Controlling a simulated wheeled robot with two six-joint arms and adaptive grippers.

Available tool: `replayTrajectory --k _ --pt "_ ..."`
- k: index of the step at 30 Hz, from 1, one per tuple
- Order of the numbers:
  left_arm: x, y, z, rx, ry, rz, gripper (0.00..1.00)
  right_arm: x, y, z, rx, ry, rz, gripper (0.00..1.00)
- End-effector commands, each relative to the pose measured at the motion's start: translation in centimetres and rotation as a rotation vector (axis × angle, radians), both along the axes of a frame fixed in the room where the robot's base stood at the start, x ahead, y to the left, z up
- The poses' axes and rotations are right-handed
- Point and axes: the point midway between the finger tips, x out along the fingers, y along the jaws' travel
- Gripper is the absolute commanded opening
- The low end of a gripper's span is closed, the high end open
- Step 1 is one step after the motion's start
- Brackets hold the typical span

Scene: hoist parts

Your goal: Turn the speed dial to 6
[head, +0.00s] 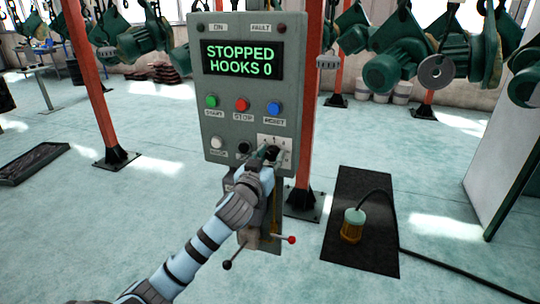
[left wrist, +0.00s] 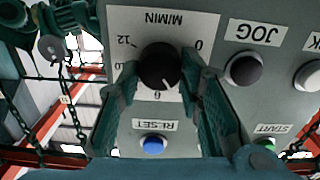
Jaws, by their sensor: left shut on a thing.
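The speed dial (left wrist: 160,66) is a round black knob on a white scale plate marked M/MIN (left wrist: 205,22), which the left wrist view shows upside down. The dial's pale pointer mark points down in that view, close to the 6 and slightly to its right. The 12 is at the left and the 0 at the right. My left gripper (left wrist: 165,78) has a green finger on each side of the dial and is shut on it. In the head view my left gripper (head: 270,155) reaches the panel's lower right, covering much of the dial. My right gripper is not in view.
The grey control panel (head: 222,90) shows STOPPED, HOOKS 0.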

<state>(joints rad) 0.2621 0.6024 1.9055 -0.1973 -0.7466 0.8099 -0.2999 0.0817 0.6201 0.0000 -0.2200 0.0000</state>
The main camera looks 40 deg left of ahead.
Motion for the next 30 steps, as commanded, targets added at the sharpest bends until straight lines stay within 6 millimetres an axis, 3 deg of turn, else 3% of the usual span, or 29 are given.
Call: replayTrajectory --k 15,30 --pt "0.0 -0.2 0.3 0.363 0.13 -0.001 0.05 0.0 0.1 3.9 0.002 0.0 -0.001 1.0" --pt "0.1 -0.3 0.1 0.562 0.196 -0.001 0.05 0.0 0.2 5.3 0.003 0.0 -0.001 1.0"
